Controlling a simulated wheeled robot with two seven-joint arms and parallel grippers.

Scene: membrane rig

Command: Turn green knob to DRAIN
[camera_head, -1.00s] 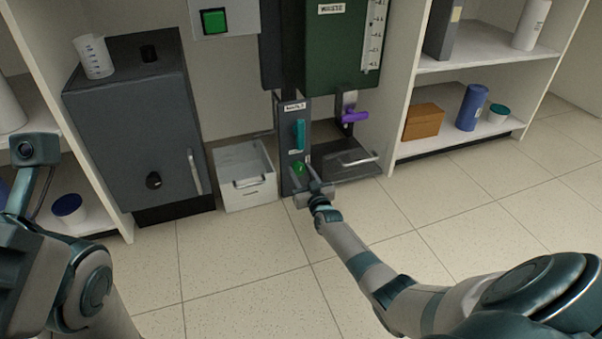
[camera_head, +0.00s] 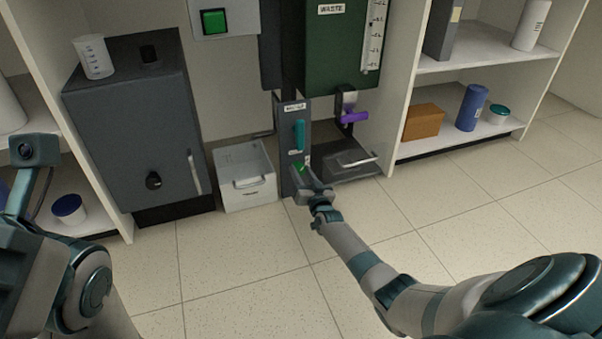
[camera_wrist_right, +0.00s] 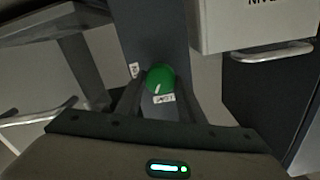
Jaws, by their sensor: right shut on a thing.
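The green knob (camera_wrist_right: 160,78) sits low on a narrow dark grey panel (camera_head: 285,150). In the right wrist view it has a small white pointer mark and two small white labels by it, too blurred to read surely. It shows partly in the head view (camera_head: 301,167), behind my gripper. My right gripper (camera_wrist_right: 158,98) is shut on the knob, one finger on each side. In the head view my right arm reaches down to it from the lower right. My left arm shows at the left edge of the head view; its gripper fingers do not show.
A teal lever (camera_head: 299,135) is above the knob on the same panel. A purple handle (camera_head: 354,117) hangs under the green WASTE tank (camera_head: 330,60). A white bin (camera_head: 246,190) stands left of the panel and a dark tray (camera_head: 345,168) right of it. The floor in front is clear.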

